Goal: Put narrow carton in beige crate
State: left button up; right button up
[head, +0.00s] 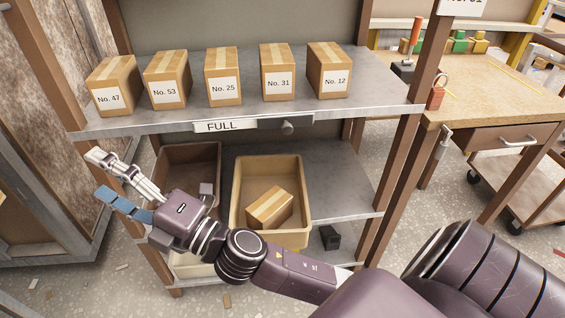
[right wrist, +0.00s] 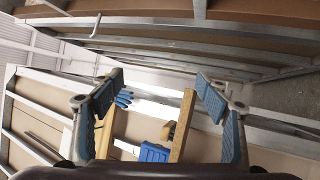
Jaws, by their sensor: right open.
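A brown cardboard carton (head: 270,208) with a pale tape strip lies inside the beige crate (head: 237,215) on the lower shelf; I cannot tell whether it is the narrow one. Its label is not seen. My right gripper (head: 100,176) is open and empty, left of the crates and apart from the cartons. Its open blue-padded fingers also show in the right wrist view (right wrist: 158,84), with nothing held between them. My left gripper is not in view.
Cartons labelled No. 47 (head: 113,84), No. 53 (head: 167,78), No. 25 (head: 222,76), No. 31 (head: 277,72) and No. 12 (head: 329,69) stand on the upper shelf. A darker brown crate (head: 188,152) is left of the beige one. The lower shelf's right part (head: 340,178) is clear.

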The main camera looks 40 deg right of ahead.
jog(key=s+d+f+m+g+h, duration=0.25)
jog(key=d+f+m+h, duration=0.35)
jog(key=d+f+m, duration=0.3)
jog(key=s+d+f+m+g+h, duration=0.1)
jog(key=d+f+m+g+h, duration=0.45)
jog(key=f, duration=0.65)
jog(key=s+d+f+m+g, duration=0.1)
jog(key=s+f+m+g, duration=0.2)
jog(key=s+f, duration=0.4)
jog(key=s+d+f+m+g, duration=0.1)
jog(key=s+f+m+g, duration=0.3)
jog(key=s, duration=1.1)
notch_tip(320, 180, down, 3)
jog(key=shift+s+f+g+y, duration=0.15)
jog(key=shift+g+y, duration=0.3)
jog(key=shift+g, duration=0.05)
